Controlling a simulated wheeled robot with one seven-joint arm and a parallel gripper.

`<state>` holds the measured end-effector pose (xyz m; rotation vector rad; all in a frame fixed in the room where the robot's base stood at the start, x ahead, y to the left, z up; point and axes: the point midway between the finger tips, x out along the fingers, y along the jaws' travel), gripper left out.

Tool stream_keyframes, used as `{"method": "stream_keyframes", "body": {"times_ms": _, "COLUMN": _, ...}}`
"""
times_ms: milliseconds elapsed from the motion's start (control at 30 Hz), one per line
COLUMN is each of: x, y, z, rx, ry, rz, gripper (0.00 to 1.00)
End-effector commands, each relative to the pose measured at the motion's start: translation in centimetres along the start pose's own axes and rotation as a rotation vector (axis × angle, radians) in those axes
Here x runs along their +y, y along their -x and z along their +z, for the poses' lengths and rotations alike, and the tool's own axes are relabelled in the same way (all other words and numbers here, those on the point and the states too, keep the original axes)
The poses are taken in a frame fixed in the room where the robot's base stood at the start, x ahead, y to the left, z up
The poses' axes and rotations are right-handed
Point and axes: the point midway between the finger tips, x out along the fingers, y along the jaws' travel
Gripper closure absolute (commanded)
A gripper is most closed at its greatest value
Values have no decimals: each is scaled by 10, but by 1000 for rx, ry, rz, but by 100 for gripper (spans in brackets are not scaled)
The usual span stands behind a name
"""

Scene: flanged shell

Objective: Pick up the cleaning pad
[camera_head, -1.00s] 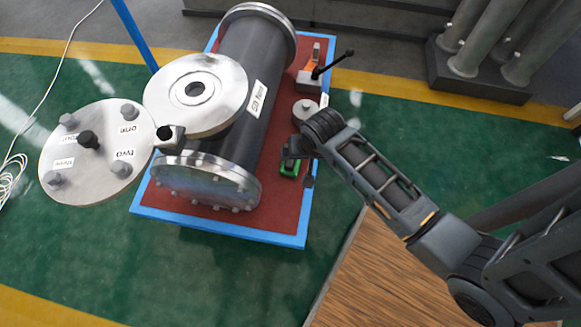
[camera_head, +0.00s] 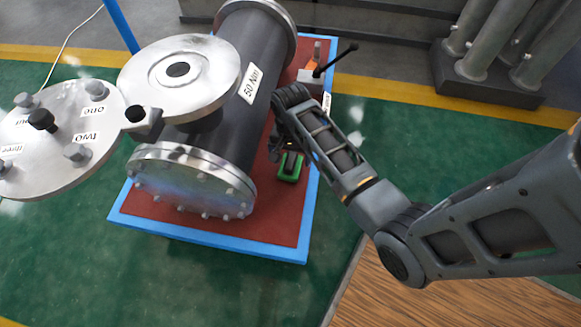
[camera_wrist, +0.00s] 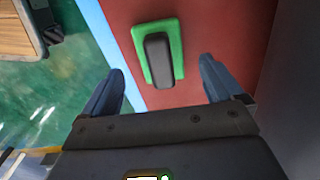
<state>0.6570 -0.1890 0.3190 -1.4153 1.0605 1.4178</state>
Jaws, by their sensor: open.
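The cleaning pad (camera_head: 289,167) is a green block with a dark handle on top. It lies on the red top of the blue-edged platform, right of the grey flanged shell. In the wrist view the cleaning pad (camera_wrist: 177,60) lies ahead of and between my two spread fingertips, with its dark handle facing the camera. My gripper (camera_wrist: 160,82) is open and empty, and does not touch the pad. In the head view my gripper (camera_head: 275,145) is partly hidden by my own arm, just above and left of the pad.
The dark cylindrical shell (camera_head: 233,95) stands close on the left, with a round flange (camera_head: 215,75) and an open bolted cover (camera_head: 50,150). A tool with a black lever (camera_head: 312,75) stands behind. A wooden table (camera_head: 450,305) is at the front right.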

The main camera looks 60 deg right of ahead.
Motion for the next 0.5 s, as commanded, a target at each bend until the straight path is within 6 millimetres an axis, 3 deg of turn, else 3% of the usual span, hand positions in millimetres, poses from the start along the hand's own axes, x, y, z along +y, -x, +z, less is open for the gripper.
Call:
{"method": "stream_keyframes", "body": {"times_ms": 33, "x": 0, "y": -13, "z": 0, "rx": 0, "ry": 0, "rz": 0, "gripper": 6}}
{"method": "stream_keyframes", "body": {"times_ms": 200, "x": 0, "y": -33, "z": 1, "rx": 0, "ry": 0, "rz": 0, "gripper": 6}}
{"method": "stream_keyframes", "body": {"times_ms": 467, "x": -1, "y": -33, "z": 1, "rx": 1, "ry": 1, "rz": -1, "gripper": 6}}
{"method": "stream_keyframes", "body": {"times_ms": 500, "x": -1, "y": -33, "z": 1, "rx": 1, "ry": 1, "rz": -1, "gripper": 10}}
